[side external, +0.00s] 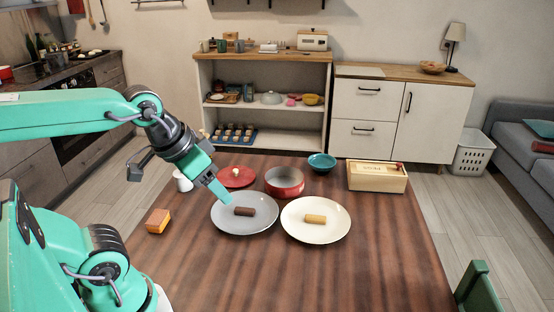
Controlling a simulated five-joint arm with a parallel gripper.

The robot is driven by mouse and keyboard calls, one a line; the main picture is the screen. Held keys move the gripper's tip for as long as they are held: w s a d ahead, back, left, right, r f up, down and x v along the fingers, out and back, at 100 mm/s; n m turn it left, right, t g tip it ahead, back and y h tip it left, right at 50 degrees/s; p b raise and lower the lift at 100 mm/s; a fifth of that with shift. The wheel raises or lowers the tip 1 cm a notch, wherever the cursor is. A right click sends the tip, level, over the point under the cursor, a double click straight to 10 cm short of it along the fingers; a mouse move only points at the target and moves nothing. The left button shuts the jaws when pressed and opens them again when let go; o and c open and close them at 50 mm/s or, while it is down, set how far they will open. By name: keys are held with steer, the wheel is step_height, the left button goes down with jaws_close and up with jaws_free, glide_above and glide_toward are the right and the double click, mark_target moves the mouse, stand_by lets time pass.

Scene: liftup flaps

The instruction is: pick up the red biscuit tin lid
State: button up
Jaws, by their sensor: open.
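The red biscuit tin lid (243,181) lies flat on the table, with a small pale knob on top. The open red tin (286,190) stands just to its right, pale inside. My gripper (226,200) points down and right, in front of the lid in the picture and over the left edge of the grey plate. It is open and holds nothing that I can see. The gap between its fingers is hard to see from this side. Its height above the plate is hard to tell.
The grey plate (262,223) holds a dark brown bar, the cream plate (322,234) a golden one. An orange block (158,220) and a white jug (183,182) are at left. A teal bowl (322,162) and a wooden box (377,178) stand behind. The front table is clear.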

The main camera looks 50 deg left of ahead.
steer(key=c, duration=0.3)
